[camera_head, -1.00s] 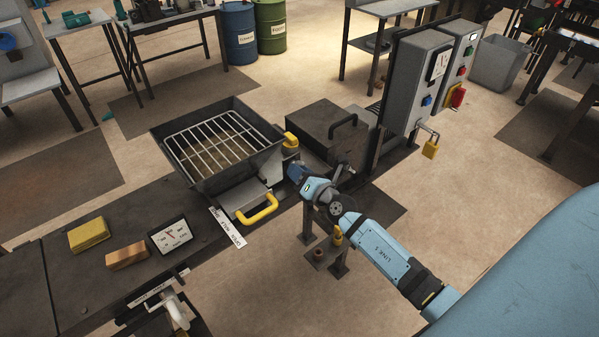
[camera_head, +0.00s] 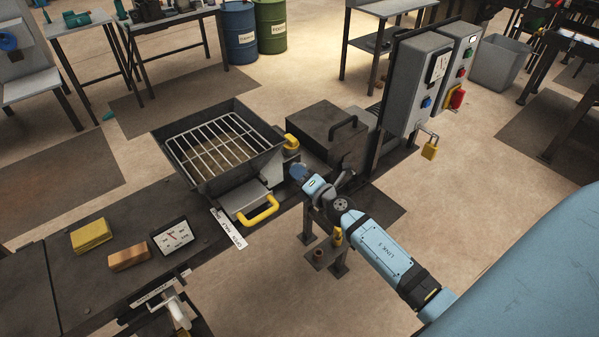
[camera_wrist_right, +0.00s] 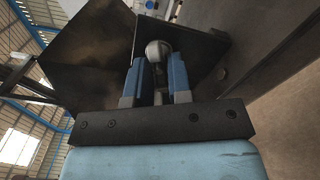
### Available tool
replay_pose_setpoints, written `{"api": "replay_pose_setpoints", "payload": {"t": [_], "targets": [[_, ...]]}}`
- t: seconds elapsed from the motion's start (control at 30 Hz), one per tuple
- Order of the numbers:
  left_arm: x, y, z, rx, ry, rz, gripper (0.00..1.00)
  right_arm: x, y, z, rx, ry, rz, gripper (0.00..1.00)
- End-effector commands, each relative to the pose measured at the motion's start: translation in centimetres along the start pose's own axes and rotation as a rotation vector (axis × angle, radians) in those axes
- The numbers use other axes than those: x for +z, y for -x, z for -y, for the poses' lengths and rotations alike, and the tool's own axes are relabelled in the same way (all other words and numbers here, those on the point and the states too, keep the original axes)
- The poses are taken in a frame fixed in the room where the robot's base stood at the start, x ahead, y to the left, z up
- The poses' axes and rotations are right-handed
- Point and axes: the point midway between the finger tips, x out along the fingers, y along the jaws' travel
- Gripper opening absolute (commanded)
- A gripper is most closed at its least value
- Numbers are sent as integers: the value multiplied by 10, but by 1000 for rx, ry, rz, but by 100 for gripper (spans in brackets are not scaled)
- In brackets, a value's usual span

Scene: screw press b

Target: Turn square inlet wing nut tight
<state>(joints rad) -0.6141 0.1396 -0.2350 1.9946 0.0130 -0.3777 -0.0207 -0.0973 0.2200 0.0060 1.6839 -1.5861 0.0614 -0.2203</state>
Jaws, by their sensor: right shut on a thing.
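The square inlet is a dark hopper (camera_head: 264,155) with a wire grate on the bench. My right gripper (camera_head: 296,171) is at the machine's right side, just below the yellow knob (camera_head: 292,141). In the right wrist view, the two blue fingers of my right gripper (camera_wrist_right: 158,78) stand on either side of a grey rounded metal piece, which looks like the wing nut (camera_wrist_right: 158,48). The gripper is shut on it. In the head view the nut is hidden by the gripper. How tight it sits cannot be seen. My left gripper is not in view.
A yellow handle (camera_head: 258,210) is left of my gripper. A dark box with a handle (camera_head: 318,130) stands behind it. A yellow block (camera_head: 91,235) and a gauge (camera_head: 172,237) are on the bench.

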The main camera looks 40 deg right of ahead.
Motion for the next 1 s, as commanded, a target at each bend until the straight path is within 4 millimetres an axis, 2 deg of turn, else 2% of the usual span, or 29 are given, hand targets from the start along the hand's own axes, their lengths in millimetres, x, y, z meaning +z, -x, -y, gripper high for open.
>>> {"api": "replay_pose_setpoints", "payload": {"t": [1.0], "targets": [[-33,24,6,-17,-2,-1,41,4,0,-6,-1,-963,1,0]]}}
